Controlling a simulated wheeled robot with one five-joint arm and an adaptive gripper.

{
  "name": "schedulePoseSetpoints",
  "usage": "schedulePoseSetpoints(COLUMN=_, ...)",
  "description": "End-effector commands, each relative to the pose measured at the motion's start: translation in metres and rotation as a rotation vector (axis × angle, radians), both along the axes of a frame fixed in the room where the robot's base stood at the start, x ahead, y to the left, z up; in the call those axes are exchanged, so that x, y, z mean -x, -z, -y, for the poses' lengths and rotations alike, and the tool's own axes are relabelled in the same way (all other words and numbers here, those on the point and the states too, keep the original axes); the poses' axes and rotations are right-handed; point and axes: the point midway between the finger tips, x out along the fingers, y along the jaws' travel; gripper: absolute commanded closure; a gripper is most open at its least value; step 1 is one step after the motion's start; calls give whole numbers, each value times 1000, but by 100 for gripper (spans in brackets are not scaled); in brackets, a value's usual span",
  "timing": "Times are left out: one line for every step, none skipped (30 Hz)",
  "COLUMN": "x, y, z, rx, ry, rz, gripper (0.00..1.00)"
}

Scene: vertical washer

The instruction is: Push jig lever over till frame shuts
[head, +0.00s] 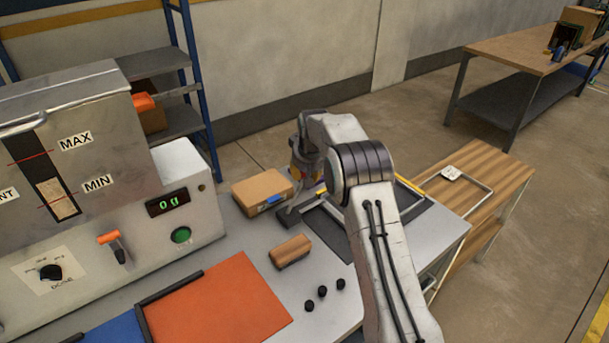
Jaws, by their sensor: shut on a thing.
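My gripper (306,178) is at the back left of the jig, pointing down, partly hidden behind my own arm. It is shut on what seems to be the jig lever; the lever itself is too small and covered to make out. The jig (333,234) is a dark flat base on the grey bench, with a dark block (288,216) at its left corner below my gripper. A light metal frame edge with a yellow strip (408,187) shows to the right of my arm. My arm hides the jig's middle, so I cannot tell how far the frame is closed.
A cardboard box (262,190) stands just left of my gripper. A brown wooden block (290,251) and several black knobs (323,291) lie in front of the jig. An orange mat (222,308) and the washer (180,205) are at left. A wooden table (494,166) adjoins at right.

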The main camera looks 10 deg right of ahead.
Motion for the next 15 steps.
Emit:
schedulePoseSetpoints(x=-2, y=-5, z=4, rx=1, ry=6, rz=11, gripper=100)
schedulePoseSetpoints(x=-2, y=-5, z=4, rx=1, ry=6, rz=11, gripper=100)
schedulePoseSetpoints(x=-2, y=-5, z=4, rx=1, ry=6, rz=11, gripper=75)
schedulePoseSetpoints(x=-2, y=-5, z=4, rx=1, ry=6, rz=11, gripper=72)
schedulePoseSetpoints(x=-2, y=-5, z=4, rx=1, ry=6, rz=10, gripper=69)
schedulePoseSetpoints(x=-2, y=-4, z=4, rx=0, ry=5, rz=9, gripper=66)
schedulePoseSetpoints(x=-1, y=-4, z=3, rx=0, ry=4, rz=8, gripper=63)
schedulePoseSetpoints(x=-1, y=-3, z=3, rx=0, ry=4, rz=7, gripper=60)
schedulePoseSetpoints(x=-1, y=-3, z=3, rx=1, ry=3, rz=6, gripper=57)
schedulePoseSetpoints(x=-1, y=-3, z=2, rx=0, ry=3, rz=6, gripper=54)
schedulePoseSetpoints(x=-1, y=-3, z=2, rx=0, ry=3, rz=5, gripper=52)
schedulePoseSetpoints(x=-1, y=-2, z=2, rx=0, ry=2, rz=5, gripper=48)
schedulePoseSetpoints(x=-1, y=-2, z=2, rx=0, ry=2, rz=4, gripper=46)
schedulePoseSetpoints(x=-1, y=-2, z=1, rx=0, ry=2, rz=4, gripper=46)
schedulePoseSetpoints(x=-1, y=-2, z=1, rx=0, ry=2, rz=4, gripper=46)
